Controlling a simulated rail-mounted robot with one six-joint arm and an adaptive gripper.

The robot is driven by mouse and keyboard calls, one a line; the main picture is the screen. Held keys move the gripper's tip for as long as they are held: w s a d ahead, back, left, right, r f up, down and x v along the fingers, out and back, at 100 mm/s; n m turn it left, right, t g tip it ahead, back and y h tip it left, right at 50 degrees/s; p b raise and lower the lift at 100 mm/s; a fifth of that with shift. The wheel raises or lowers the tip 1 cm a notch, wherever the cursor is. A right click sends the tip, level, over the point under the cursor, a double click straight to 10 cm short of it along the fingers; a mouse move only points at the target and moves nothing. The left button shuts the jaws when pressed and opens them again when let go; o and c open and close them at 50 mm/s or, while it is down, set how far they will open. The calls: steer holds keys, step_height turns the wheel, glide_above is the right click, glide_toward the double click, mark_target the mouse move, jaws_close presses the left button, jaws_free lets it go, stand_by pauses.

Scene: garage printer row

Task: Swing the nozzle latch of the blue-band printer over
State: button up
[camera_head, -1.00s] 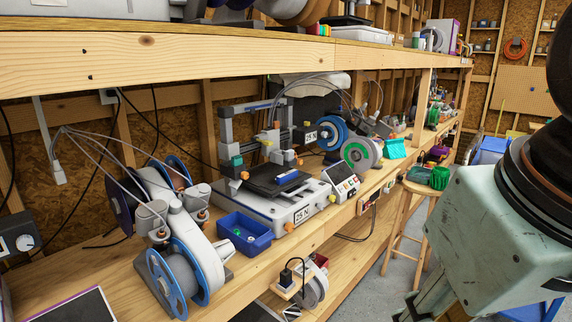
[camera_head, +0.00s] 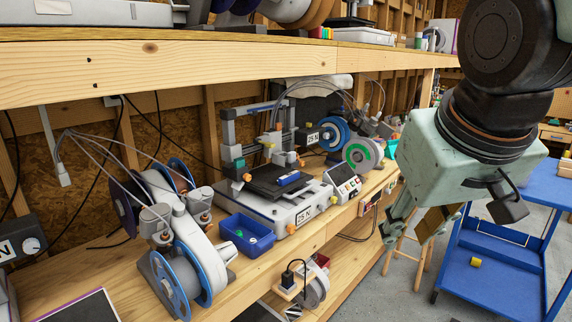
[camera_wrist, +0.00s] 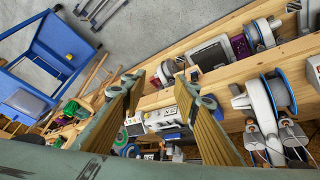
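A grey and white printer (camera_head: 275,205) stands on the lower bench shelf, with blue on its upper gantry bar (camera_head: 250,109). Its print head (camera_head: 269,142) hangs over a dark bed and has a small orange part. I cannot tell which small part is the nozzle latch. A blue object (camera_head: 288,179) lies on the bed. My gripper (camera_head: 407,236) is to the right of the printer, in front of the bench and clear of it. In the wrist view my gripper (camera_wrist: 152,77) has its fingers spread, with nothing between them. The printer's white base (camera_wrist: 160,116) shows beyond the fingers, partly hidden.
The thick upper shelf (camera_head: 170,61) overhangs the printer. A blue bin (camera_head: 247,235) and a spool unit (camera_head: 180,225) stand to its left, a small control panel (camera_head: 342,182) to its right. A wooden stool and a blue cart (camera_head: 500,262) stand on the floor at right.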

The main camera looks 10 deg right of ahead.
steer(key=w+d+r+n+t+p, duration=0.1)
steer(key=w+d+r+t+p, duration=0.15)
steer(key=w, duration=1.25)
steer(key=w+d+r+t+p, duration=0.1)
steer(key=w+d+r, duration=0.3)
steer(key=w, duration=1)
steer(key=w+d+f+n+t+y+p, duration=0.15)
steer(key=w+t+p, duration=0.25)
steer(key=w, duration=1.9)
steer(key=w+f+n+y+p, duration=0.2)
steer(key=w+f, duration=0.2)
steer(key=w, duration=0.3)
steer(key=w+f+n+y+p, duration=0.1)
steer(key=w+f+y, duration=0.2)
steer(key=w+f, duration=0.25)
steer(key=n+y+p, duration=0.3)
steer(key=y+p, duration=0.1)
steer(key=y, duration=0.3)
glide_toward(303, 164)
steer(key=v, duration=0.4)
steer(key=shift+s+d, duration=0.25)
steer(key=shift+x, duration=6.9)
